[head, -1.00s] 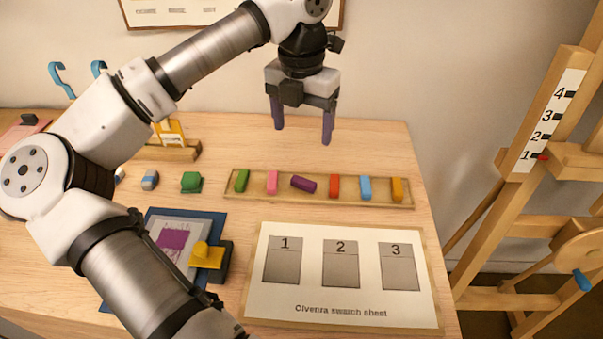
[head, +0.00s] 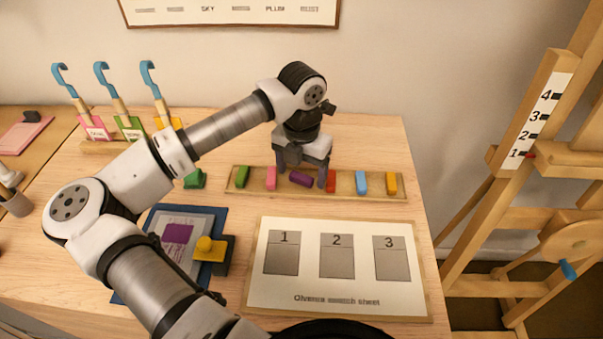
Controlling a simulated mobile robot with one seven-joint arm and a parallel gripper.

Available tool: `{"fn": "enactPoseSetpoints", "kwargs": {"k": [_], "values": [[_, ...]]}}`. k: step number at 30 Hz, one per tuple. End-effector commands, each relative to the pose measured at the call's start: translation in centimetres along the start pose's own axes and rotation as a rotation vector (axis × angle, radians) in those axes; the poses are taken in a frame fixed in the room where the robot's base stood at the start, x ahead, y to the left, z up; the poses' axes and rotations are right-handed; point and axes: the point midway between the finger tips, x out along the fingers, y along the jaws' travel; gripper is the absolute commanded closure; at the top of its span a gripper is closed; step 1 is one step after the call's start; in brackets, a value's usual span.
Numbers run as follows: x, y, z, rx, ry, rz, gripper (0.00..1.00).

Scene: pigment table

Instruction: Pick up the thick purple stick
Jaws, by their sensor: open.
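The thick purple stick (head: 301,179) lies tilted in a shallow wooden tray (head: 347,186), between a pink stick (head: 271,178) and a red stick (head: 331,182). My gripper (head: 302,180) is open and low over the tray. One finger is left of the purple stick near the pink one, and the other is at its right end near the red one. The purple stick shows between the fingers. I cannot tell whether the fingers touch it.
The tray also holds green (head: 243,176), blue (head: 362,183) and orange (head: 391,183) sticks. A swatch sheet (head: 340,285) lies in front. An easel (head: 520,130) stands right.

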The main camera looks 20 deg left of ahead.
Motion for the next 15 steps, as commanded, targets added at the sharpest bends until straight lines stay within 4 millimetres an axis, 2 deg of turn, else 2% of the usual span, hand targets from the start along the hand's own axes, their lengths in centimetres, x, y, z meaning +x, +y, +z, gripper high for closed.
{"fn": "enactPoseSetpoints", "kwargs": {"k": [3,9,15], "values": [[0.64,-0.02,-0.01,0.0,-0.001,0.0,0.25],[0.72,0.0,0.0,0.0,-0.001,0.0,0.26],[0.69,0.0,0.0,0.0,-0.001,0.0,0.52]]}}
